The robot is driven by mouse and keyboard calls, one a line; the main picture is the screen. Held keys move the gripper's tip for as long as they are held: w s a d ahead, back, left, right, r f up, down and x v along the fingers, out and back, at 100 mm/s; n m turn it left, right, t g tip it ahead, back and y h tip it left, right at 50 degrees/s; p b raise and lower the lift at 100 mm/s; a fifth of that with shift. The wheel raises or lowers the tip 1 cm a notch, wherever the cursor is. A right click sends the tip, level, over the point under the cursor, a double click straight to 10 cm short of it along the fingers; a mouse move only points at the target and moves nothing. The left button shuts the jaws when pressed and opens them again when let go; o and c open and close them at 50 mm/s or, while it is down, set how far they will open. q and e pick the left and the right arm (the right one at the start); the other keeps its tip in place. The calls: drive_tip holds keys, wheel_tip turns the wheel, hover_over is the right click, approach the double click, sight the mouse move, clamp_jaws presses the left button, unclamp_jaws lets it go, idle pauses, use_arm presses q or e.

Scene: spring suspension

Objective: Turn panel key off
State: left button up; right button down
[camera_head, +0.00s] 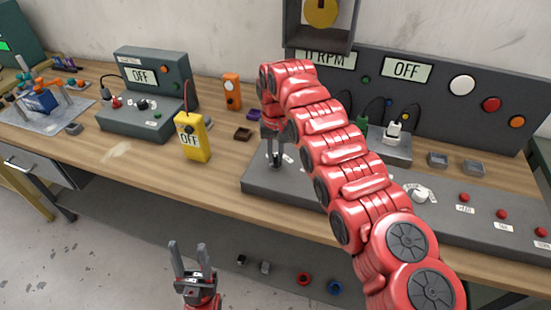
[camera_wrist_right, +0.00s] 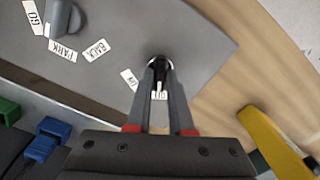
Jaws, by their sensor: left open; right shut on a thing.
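The grey control panel (camera_head: 258,184) lies on the bench, with a large backboard (camera_head: 440,100) behind it. My right gripper (camera_head: 276,166) points down at the panel's left end. In the right wrist view, its fingers (camera_wrist_right: 159,85) are shut on a small dark key with a shiny round base (camera_wrist_right: 158,62); the fingers hide most of it. Two small white labels lie beside it, partly covered and hard to read. The backboard's display (camera_head: 407,70) reads OFF. My left gripper (camera_head: 188,248) is open and empty, in front of the bench, fingers up.
A grey selector knob (camera_wrist_right: 62,18) with GO, PARK and BACK labels is near the key. A yellow meter (camera_head: 192,142) reading OFF and a grey box (camera_head: 150,90) reading OFF stand left of the panel. My right arm hides the panel's middle.

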sight(275, 158)
drive_tip(key=shift+n, duration=0.5)
drive_tip(key=c, duration=0.8)
unclamp_jaws()
drive_tip(key=shift+r, duration=0.2)
wheel_tip(275, 158, up, 6)
drive_tip(key=shift+a+f+p, duration=0.15)
drive_tip(key=shift+p, duration=0.15)
wheel_tip(275, 158, up, 11)
drive_tip(key=p, duration=1.1)
drive_tip(key=shift+r, duration=0.2)
drive_tip(key=shift+f, duration=0.1)
